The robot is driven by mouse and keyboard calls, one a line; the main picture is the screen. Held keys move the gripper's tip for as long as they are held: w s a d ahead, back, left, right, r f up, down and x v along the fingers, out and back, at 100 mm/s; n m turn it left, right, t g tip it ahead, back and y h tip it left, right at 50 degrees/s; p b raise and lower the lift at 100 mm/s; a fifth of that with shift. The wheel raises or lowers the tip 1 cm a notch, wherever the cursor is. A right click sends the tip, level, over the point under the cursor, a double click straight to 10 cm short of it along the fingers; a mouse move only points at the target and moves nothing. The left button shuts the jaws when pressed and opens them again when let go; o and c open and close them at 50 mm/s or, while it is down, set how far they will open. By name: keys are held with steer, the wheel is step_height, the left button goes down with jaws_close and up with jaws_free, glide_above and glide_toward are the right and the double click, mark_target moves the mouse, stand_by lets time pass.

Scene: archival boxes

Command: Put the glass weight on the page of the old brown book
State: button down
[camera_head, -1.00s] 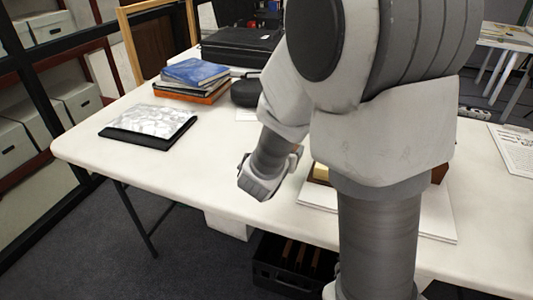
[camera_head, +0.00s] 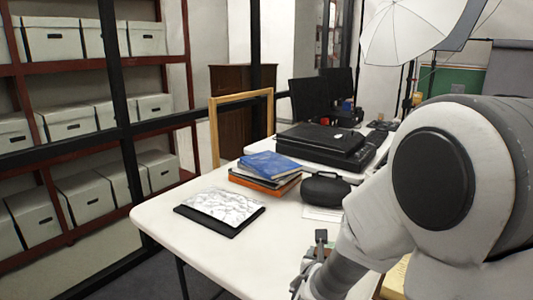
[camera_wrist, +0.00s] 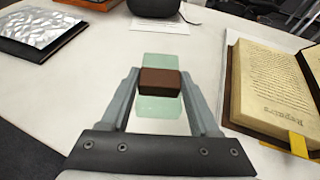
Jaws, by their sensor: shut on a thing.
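The glass weight (camera_wrist: 160,106) is a pale green clear strip with a brown block across its middle. My gripper (camera_wrist: 159,82) is shut on the brown block in the wrist view, with the weight held above the white table. The old brown book (camera_wrist: 275,88) lies open at the right of the wrist view, with printed pages, brown cover edges and a yellow tab. The weight is to the left of the book, apart from it. In the head view my gripper (camera_head: 316,262) is at the bottom, and my arm hides most of the book.
A dark folder with a crinkled silvery sheet (camera_head: 223,206) lies on the table (camera_head: 165,222) at left. Stacked books (camera_head: 268,168), a black case (camera_head: 325,189) and a large black box (camera_head: 320,143) stand behind. The table between folder and gripper is clear.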

step_height(320, 180, up, 19)
steer(key=p, duration=1.8)
steer(key=shift+r+p, duration=0.2)
steer(key=shift+p, duration=0.1)
